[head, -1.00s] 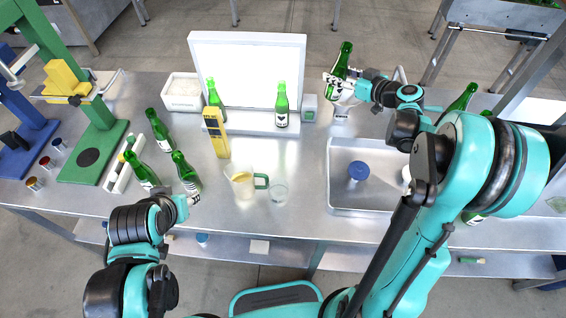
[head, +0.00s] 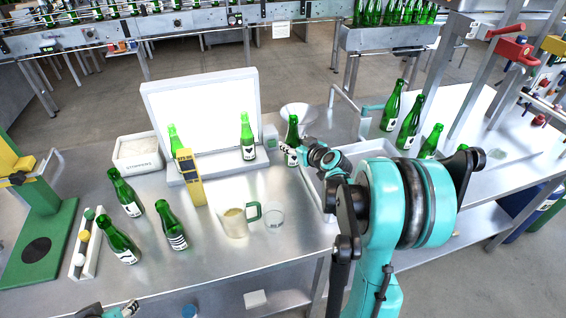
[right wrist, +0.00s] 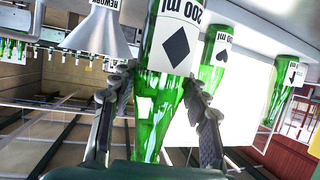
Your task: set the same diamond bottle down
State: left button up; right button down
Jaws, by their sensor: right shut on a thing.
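My right gripper (head: 302,153) is shut on a green bottle (head: 292,129), to the right of the lit white panel in the head view. In the right wrist view, the fingers (right wrist: 155,95) are around the bottle (right wrist: 176,48), whose white label carries a black diamond and "200 ml". I cannot tell whether its base touches a surface. A spade-labelled bottle (right wrist: 216,57) and another green bottle (right wrist: 285,88) stand beside it, apart. My left gripper (head: 122,310) is only partly in view at the bottom edge, its jaws unclear.
Two bottles (head: 247,138) stand before the lit panel (head: 203,105), with a yellow gauge (head: 189,178) nearby. A grey cone (head: 297,110) is behind the held bottle. Several bottles (head: 169,225) stand front left. A jug (head: 233,222) and a glass (head: 273,218) stand mid-table. A sink (head: 313,190) is at right.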

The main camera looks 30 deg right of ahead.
aim_at(288, 159)
jog(key=f, duration=0.1)
jog(key=w+a+f+b, duration=0.1)
jog(key=f, duration=0.1)
jog(key=a+f+b, duration=0.1)
jog(key=f, duration=0.1)
jog(key=shift+w+a, duration=0.2)
jog(key=shift+f, duration=0.4)
jog(key=shift+r, duration=0.1)
jog(key=shift+f+b, duration=0.2)
jog(key=shift+b, duration=0.1)
jog(key=c, duration=0.8)
grip_release()
jog(key=shift+o, duration=0.2)
jog(key=shift+r, duration=0.1)
